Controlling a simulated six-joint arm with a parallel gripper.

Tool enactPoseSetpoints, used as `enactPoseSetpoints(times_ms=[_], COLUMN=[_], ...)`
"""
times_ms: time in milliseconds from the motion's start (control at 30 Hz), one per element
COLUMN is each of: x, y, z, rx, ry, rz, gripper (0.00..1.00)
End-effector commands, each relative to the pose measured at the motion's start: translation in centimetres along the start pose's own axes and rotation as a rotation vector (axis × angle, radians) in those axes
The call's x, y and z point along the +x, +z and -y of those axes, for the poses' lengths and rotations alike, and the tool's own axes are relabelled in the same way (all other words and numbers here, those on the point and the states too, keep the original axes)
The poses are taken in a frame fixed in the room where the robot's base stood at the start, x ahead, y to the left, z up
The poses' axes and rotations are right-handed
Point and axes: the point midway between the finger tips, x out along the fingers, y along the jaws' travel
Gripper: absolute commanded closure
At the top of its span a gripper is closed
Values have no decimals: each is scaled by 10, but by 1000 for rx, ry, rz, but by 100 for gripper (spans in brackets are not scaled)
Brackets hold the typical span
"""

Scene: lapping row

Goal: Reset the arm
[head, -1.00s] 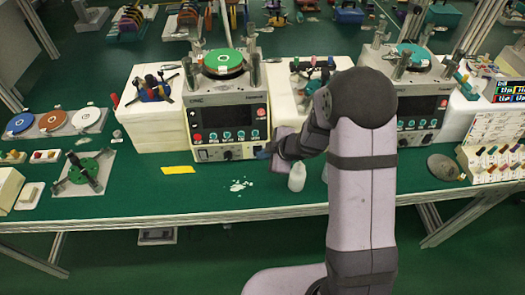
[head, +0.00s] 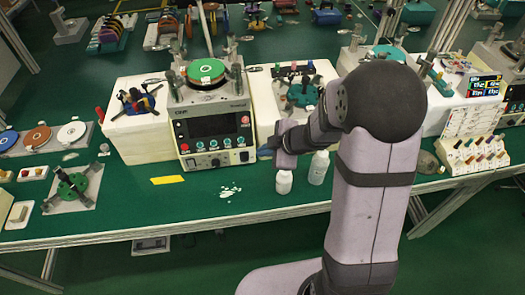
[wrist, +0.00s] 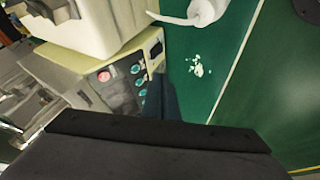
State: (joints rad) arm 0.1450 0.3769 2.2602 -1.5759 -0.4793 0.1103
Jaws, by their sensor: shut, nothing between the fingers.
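My arm reaches in from the front right over the green bench. My gripper (head: 264,153) shows small at the lower right corner of the left lapping machine (head: 212,125). In the wrist view its dark blue-grey fingers (wrist: 160,98) are together with nothing between them, beside the machine's button panel (wrist: 118,80). I cannot tell whether they touch the machine. The arm's forearm and elbow hide part of the bench and the second machine on the right.
Two white bottles (head: 284,182) (head: 318,167) stand just below the arm. White spilled bits (head: 230,191) and a yellow strip (head: 167,180) lie on the bench (head: 130,212). A green fixture (head: 72,186) is at left, a labelled rack (head: 470,150) at right.

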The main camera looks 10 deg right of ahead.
Motion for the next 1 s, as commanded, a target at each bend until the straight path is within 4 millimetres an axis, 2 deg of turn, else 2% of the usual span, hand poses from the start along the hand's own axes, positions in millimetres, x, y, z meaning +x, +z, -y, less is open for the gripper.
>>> enactPoseSetpoints(times_ms=[267,400,567,667,767,833,900,1000], x=[0,-5,-22,-42,-66,-82,-97,-115], y=[0,5,26,46,66,77,84,84], z=[0,-8,-25,-28,-17,0,23,62], rx=[0,41,180,324,503,636,772,958], ry=[0,38,135,202,248,259,252,211], rz=[0,38,158,268,385,463,533,615], gripper=[100,100,100,100,100,100,100,100])
